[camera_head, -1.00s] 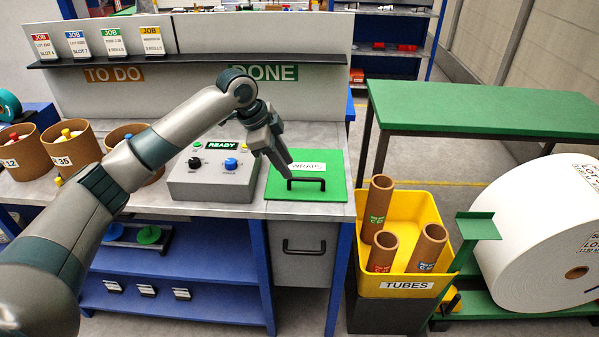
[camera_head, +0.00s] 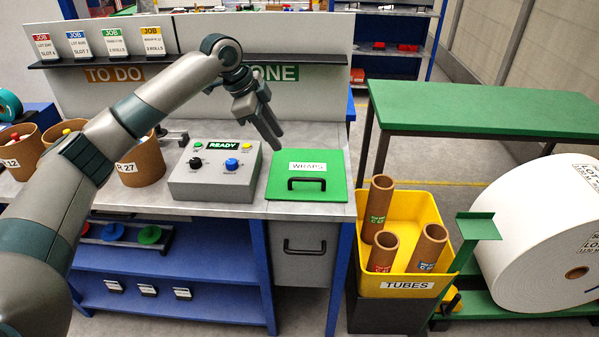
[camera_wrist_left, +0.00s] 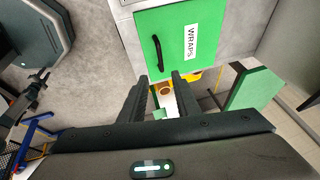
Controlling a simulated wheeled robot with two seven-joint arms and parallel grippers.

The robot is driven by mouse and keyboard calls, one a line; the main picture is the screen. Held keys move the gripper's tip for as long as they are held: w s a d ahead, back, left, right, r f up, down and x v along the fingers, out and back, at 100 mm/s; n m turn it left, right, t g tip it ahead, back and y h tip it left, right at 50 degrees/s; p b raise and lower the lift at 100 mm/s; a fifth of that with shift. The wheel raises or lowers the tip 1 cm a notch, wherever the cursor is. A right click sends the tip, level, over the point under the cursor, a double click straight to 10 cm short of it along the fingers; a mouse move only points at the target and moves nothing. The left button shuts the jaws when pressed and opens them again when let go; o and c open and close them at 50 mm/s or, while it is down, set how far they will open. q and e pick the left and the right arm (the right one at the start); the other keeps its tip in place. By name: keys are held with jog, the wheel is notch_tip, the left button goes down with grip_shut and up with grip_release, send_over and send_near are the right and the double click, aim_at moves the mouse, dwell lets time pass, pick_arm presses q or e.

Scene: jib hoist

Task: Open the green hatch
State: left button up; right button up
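The green hatch (camera_head: 334,171) lies flat and closed in the right end of the grey bench top. It has a white WRAPS label (camera_head: 307,167) and a black bar handle (camera_head: 306,184) near its front edge. My left gripper (camera_head: 274,137) hangs above the bench behind and left of the handle, touching nothing that I can see. In the left wrist view its two fingers (camera_wrist_left: 163,90) are apart with nothing between them. The hatch (camera_wrist_left: 214,29) and its handle (camera_wrist_left: 157,52) show beyond the fingertips there. My right gripper is not in view.
A grey control box (camera_head: 213,183) with a READY display stands just left of the hatch. Brown bins (camera_head: 141,166) are further left. A yellow TUBES crate (camera_head: 407,211), a green table (camera_head: 480,108) and a large white roll (camera_head: 535,240) stand to the right.

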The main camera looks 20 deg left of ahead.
aim_at(303, 178)
pick_arm(q)
jog(key=p+x, duration=0.4)
jog(key=x, duration=1.1)
jog(key=shift+w+d+f, duration=0.1)
jog(key=shift+w+f, duration=0.05)
jog(key=shift+f, duration=0.05)
jog(key=shift+d+f, duration=0.1)
jog(key=shift+f, duration=0.25)
grip_shut()
